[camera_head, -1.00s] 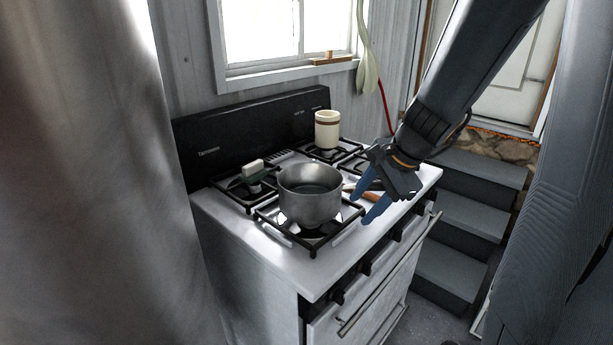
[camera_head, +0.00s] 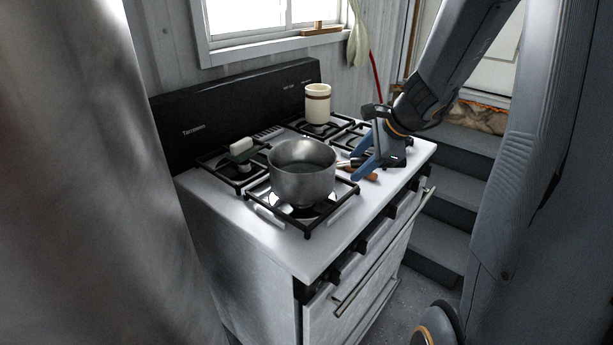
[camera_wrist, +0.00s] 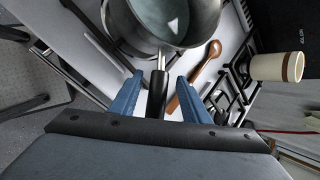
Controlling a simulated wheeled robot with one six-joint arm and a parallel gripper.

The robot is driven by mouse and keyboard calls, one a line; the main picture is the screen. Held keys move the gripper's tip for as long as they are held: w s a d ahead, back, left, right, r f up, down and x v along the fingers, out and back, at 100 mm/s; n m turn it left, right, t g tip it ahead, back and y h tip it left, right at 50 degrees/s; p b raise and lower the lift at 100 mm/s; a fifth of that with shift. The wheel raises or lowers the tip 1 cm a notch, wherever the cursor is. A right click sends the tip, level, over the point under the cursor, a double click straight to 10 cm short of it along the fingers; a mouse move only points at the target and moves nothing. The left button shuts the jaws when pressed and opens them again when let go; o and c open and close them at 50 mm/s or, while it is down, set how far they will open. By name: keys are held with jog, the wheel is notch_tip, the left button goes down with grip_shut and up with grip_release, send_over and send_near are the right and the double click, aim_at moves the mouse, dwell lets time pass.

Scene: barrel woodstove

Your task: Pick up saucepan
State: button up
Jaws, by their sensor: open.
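The grey metal saucepan (camera_head: 302,178) stands upright on the front left burner of the stove. Its pot body also shows at the top of the wrist view (camera_wrist: 172,38). Its black handle (camera_wrist: 156,95) points toward my gripper. My gripper (camera_head: 357,167) is open at the right of the saucepan. In the wrist view its two blue fingers (camera_wrist: 156,84) lie on either side of the handle, with a gap to each side. I cannot tell whether the fingers are level with the handle in height.
A wooden spoon (camera_wrist: 193,80) lies close beside the handle, by the right finger. A cream canister (camera_head: 317,104) stands on the back right burner. A small pale block (camera_head: 241,147) sits on the back left burner. Grey steps (camera_head: 452,195) are right of the white stove (camera_head: 262,232).

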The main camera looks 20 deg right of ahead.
jog(key=x, duration=0.4)
jog(key=shift+a+f, duration=0.15)
jog(key=shift+f, duration=0.05)
jog(key=shift+w+r, duration=0.1)
grip_shut()
